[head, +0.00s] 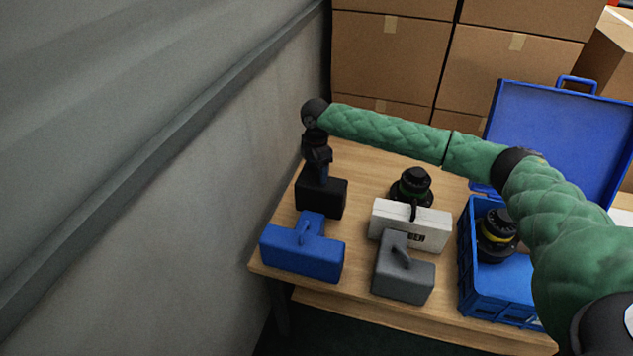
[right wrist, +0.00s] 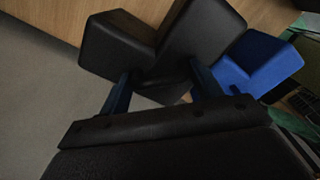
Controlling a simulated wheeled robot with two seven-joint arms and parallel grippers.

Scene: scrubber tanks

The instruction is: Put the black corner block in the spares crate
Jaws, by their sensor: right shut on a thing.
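The black corner block (head: 321,197) is at the far left of the wooden table, beside the grey wall and just behind a blue corner block. My right gripper (head: 318,172) reaches over it from above and is shut on it. In the right wrist view the black block (right wrist: 200,42) sits between the two fingers of the gripper (right wrist: 162,86). I cannot tell whether its underside touches the table. The blue crate (head: 466,265) stands at the table's right end, partly hidden by my right arm; a black round part with a yellow band is inside. My left gripper is not in view.
The blue corner block (head: 300,252) also shows in the right wrist view (right wrist: 262,62). A grey corner block (head: 404,275), a white block (head: 425,225) and a black knob-like part (head: 414,187) stand between it and the crate. An open blue lid (head: 560,140) rises behind.

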